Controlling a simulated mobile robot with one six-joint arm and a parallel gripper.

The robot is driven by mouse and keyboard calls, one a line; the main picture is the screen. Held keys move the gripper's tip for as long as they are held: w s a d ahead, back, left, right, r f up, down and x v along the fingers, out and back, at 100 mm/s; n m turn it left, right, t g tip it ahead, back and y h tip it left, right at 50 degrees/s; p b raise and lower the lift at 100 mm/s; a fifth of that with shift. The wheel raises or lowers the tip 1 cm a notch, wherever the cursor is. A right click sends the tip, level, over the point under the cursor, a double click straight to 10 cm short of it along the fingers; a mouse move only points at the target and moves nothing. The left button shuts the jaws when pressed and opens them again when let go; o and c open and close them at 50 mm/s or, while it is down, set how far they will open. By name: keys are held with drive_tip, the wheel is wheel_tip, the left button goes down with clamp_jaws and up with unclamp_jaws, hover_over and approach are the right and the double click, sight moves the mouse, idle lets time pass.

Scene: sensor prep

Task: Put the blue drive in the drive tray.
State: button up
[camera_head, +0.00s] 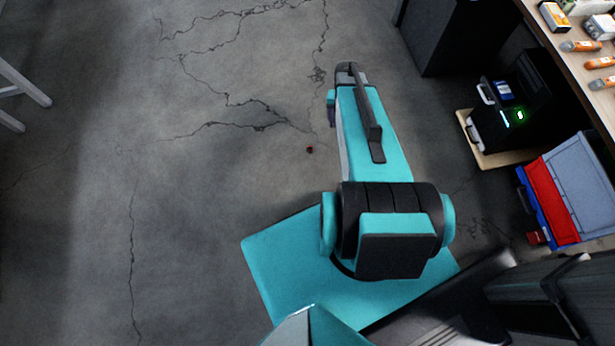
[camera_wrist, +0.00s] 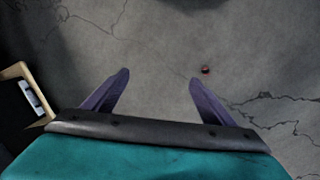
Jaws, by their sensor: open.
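My gripper (camera_wrist: 158,76) is open and empty over the bare concrete floor in the wrist view, its two purple fingers spread apart. In the head view my arm hides most of it. A small blue item with a pale label (camera_head: 503,90), possibly the blue drive, shows at the black device with a green light (camera_head: 505,122) at the right, well away from my gripper. I cannot tell whether it lies on or in the device. No drive tray can be made out for certain.
The black device stands on a pale wooden board (camera_head: 475,146). Beside it is a blue and red bin with a grey lid (camera_head: 577,185). A workbench (camera_head: 572,62) holds small boxes and orange-tipped tools. A small dark red object (camera_head: 310,149) lies on the floor. The left floor is open.

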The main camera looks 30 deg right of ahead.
drive_tip(key=s+a+f+n+g, duration=0.1)
drive_tip(key=s+a+n, duration=0.3)
drive_tip(key=s+a, duration=0.4)
drive_tip(key=s+a+f+n+g, duration=0.1)
drive_tip(key=s+a+f+n, duration=0.3)
drive_tip(key=a, duration=1.2)
drive_tip(key=s, duration=0.4)
drive_tip(key=shift+s+a+f+g, duration=0.2)
drive_tip(key=shift+s+f+g, duration=0.05)
drive_tip(key=shift+s+g, duration=0.15)
wheel_tip(320, 180, up, 9)
drive_tip(key=s+p, duration=0.1)
drive_tip(key=p, duration=0.7)
drive_tip(key=shift+a+r+g+y+p, duration=0.2)
drive_tip(key=shift+a+g+y+p, duration=0.1)
drive_tip(key=shift+p, duration=0.1)
drive_tip(key=shift+s, duration=0.1)
drive_tip(key=shift+c, duration=0.5)
